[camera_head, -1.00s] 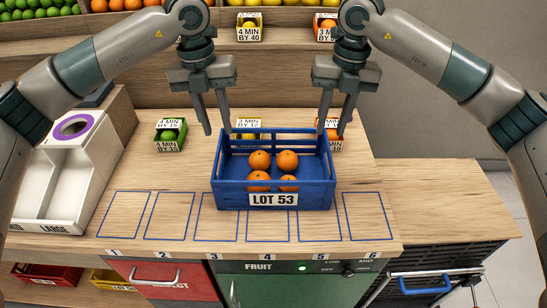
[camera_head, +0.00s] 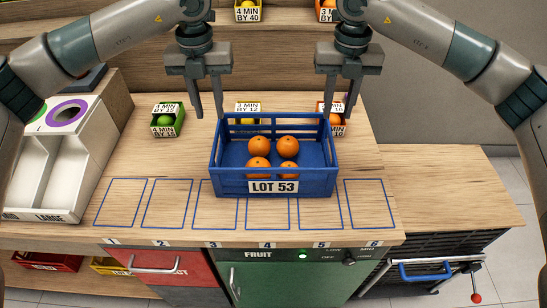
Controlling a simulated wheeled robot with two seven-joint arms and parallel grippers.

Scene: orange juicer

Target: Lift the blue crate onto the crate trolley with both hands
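The blue crate (camera_head: 230,184), labelled LOT 53, stands upright on the wooden counter with several oranges (camera_head: 259,146) in it. My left gripper (camera_head: 209,116) is open at the crate's back left corner, its fingers pointing down and its inner finger close to the rim. My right gripper (camera_head: 336,116) is open at the back right corner, its fingers pointing down near the right rim. I cannot tell whether either touches the crate. A dark slatted unit with a blue handle (camera_head: 425,273) stands low at the right; I cannot tell whether it is the crate trolley.
Small labelled boxes, green (camera_head: 166,121), yellow (camera_head: 248,112) and orange (camera_head: 336,123), stand behind the crate. A white sorting bin (camera_head: 47,178) is at the left. Numbered blue outlines (camera_head: 170,203) lie in front. A lower wooden top (camera_head: 450,190) at the right is clear.

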